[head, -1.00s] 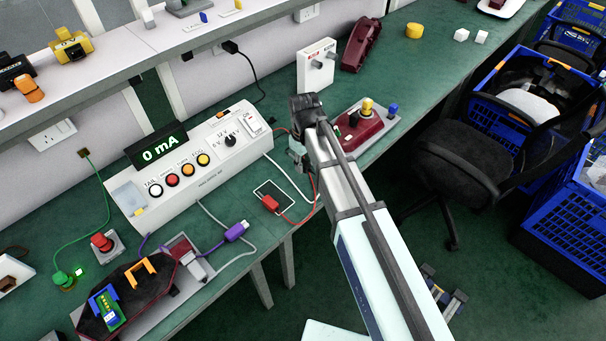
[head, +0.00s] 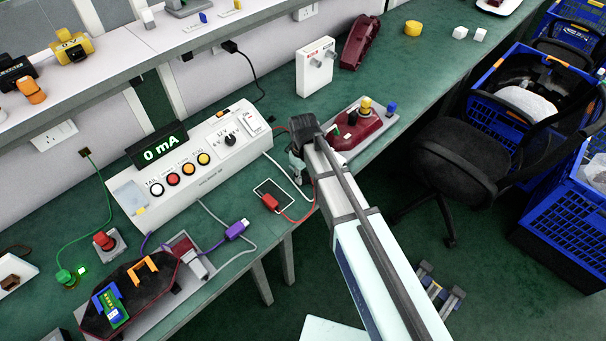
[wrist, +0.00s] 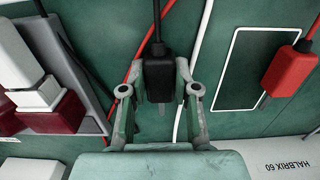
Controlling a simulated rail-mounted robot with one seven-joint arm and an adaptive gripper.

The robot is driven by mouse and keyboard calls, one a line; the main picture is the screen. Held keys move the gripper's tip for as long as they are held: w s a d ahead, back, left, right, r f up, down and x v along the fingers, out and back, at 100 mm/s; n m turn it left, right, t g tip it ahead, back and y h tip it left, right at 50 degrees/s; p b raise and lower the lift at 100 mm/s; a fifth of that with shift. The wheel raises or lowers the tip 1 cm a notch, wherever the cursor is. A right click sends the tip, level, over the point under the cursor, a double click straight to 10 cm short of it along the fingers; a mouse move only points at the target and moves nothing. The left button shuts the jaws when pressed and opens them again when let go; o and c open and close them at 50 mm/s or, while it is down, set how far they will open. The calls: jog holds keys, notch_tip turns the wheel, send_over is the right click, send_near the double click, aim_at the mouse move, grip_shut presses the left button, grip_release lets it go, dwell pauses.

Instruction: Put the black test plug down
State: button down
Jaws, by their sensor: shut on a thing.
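The black test plug (wrist: 158,78) is between the fingers of my gripper (wrist: 162,90) in the wrist view, with its black lead running up out of the picture. The fingers are shut on it. In the head view my gripper (head: 297,165) is low over the bench, in front of the white supply unit's right end; the plug is hidden there by my arm. Whether the plug touches the bench is hard to tell. A white-outlined rectangle (head: 277,188) on the bench, also in the wrist view (wrist: 235,90), lies beside my gripper, with a red plug (wrist: 290,70) across its edge.
The white supply unit (head: 205,178) reads 0 mA. A maroon lamp on a grey base (head: 362,130) stands close to my gripper's right. A red lead and a white lead run past the fingers. A dark maroon lamp (head: 130,300) sits at front left.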

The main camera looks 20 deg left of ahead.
aim_at(303, 175)
jog(key=shift+f, duration=0.15)
jog(key=c, duration=0.9)
grip_release()
jog(key=shift+o, duration=0.2)
notch_tip(303, 175, up, 12)
jog(key=b, duration=0.2)
jog(key=shift+b, duration=0.4)
